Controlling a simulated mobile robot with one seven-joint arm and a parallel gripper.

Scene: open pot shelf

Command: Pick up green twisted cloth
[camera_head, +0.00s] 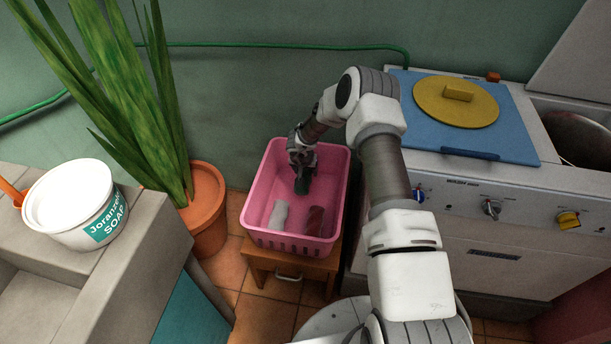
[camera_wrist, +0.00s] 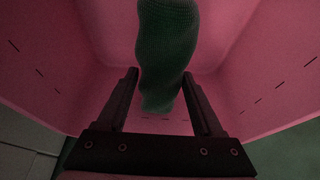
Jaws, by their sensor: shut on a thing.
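The green twisted cloth (camera_head: 303,184) is dark green and sits in the far part of the pink basket (camera_head: 294,245). My gripper (camera_head: 302,163) reaches down into the basket and is shut on the cloth. In the wrist view the cloth (camera_wrist: 165,55) stretches away between the two dark fingers of my gripper (camera_wrist: 163,95), with the pink basket walls (camera_wrist: 50,45) around it. The fingertips are partly hidden by dark shading, and my gripper covers the cloth's upper end in the head view.
A white cloth (camera_head: 278,216) and a red cloth (camera_head: 315,221) lie in the near part of the basket. The basket stands on a wooden stool (camera_head: 287,264). A potted plant (camera_head: 207,210) is to the left, a washing machine (camera_head: 470,200) to the right, a wall behind.

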